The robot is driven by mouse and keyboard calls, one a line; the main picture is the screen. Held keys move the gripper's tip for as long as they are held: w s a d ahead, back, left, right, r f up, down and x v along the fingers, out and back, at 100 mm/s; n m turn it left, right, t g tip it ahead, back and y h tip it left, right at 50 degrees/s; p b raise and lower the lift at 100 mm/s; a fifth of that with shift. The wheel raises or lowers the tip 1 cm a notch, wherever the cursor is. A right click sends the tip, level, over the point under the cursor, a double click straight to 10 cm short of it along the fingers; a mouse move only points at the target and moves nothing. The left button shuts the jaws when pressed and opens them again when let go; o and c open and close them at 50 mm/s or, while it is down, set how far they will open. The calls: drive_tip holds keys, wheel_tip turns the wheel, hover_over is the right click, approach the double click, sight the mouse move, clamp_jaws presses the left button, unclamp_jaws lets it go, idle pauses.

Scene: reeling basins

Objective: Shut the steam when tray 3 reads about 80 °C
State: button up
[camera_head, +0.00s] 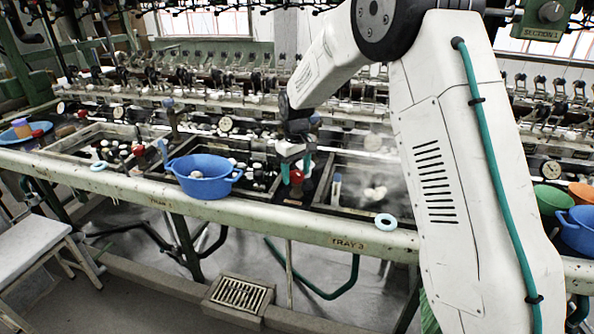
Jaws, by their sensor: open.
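The TRAY 3 label (348,243) is on the front rail. Above it is a dark water basin (350,207) with pale cocoons (375,193) and a haze of steam. A round dial (373,142) stands behind that basin, too small and hazy to read. A small upright gauge (336,187) stands at the basin's left side, also unreadable. A red knob (296,177) is just left of the basin. My gripper (295,170) reaches down with its teal fingers open at the red knob. I cannot tell whether they touch it.
A blue bowl (203,177) sits on the rail left of my gripper. A pale blue ring (385,222) lies on the rail at right. Green and blue bowls (553,199) stand far right. A stool (32,246) and floor drain (238,295) are in front.

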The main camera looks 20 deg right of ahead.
drive_tip(key=c, duration=1)
drive_tip(key=shift+o, duration=0.2)
drive_tip(key=shift+m, duration=0.3)
drive_tip(key=m, duration=0.3)
drive_tip(key=shift+m, duration=2.3)
drive_tip(key=o, duration=1)
drive_tip(key=shift+c, duration=0.2)
